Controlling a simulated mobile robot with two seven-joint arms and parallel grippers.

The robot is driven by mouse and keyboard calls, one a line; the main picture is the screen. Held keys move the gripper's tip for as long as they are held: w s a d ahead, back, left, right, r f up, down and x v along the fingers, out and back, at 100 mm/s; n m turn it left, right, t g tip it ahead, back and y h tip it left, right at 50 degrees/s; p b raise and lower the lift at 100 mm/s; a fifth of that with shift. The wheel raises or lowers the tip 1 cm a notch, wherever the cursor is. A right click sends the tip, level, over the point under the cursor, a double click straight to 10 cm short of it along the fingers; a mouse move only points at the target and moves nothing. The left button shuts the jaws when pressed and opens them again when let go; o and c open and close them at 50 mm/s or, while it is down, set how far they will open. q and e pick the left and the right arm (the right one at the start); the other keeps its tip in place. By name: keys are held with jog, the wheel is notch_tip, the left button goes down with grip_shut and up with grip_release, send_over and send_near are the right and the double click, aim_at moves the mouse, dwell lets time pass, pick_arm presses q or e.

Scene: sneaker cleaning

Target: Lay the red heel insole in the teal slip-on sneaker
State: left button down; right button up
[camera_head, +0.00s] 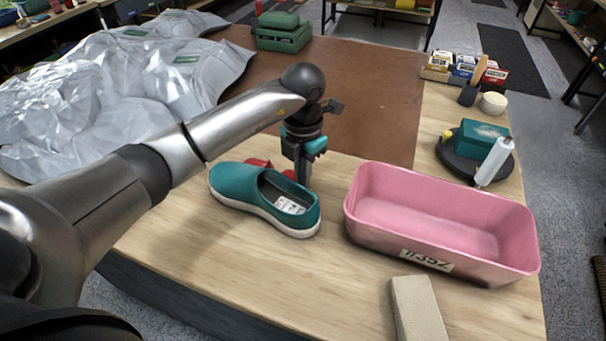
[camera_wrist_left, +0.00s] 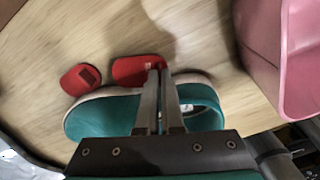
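The teal slip-on sneaker (camera_head: 240,184) stands on the wooden table, its opening toward the right; it also shows in the left wrist view (camera_wrist_left: 100,117). Behind it lie two red pieces. The larger red insole (camera_wrist_left: 135,70) is at my left gripper's fingertips, and the smaller red piece (camera_wrist_left: 81,79), with a dark patch, lies apart to its left. My left gripper (camera_head: 303,178) points down just behind the sneaker. Its fingers (camera_wrist_left: 160,70) look nearly closed, with the larger insole's right end between them. Whether that insole is lifted is unclear. My right gripper is not in view.
A pink bin (camera_head: 375,222) stands close to the right of the sneaker. A beige block (camera_head: 418,308) lies at the front. A round dark stand (camera_head: 456,155) with a teal box and white bottle is at right. Crumpled grey sheeting (camera_head: 110,85) covers the left. The front-left table is clear.

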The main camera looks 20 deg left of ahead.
pick_arm(q)
jog(key=shift+f, duration=0.3)
jog(key=c, duration=1.5)
grip_release()
jog(key=o, duration=0.4)
jog(key=shift+r, duration=0.5)
notch_tip(320, 180, up, 12)
jog(key=shift+r+p, duration=0.1)
jog(key=shift+p, duration=0.55)
jog(key=shift+s, duration=0.1)
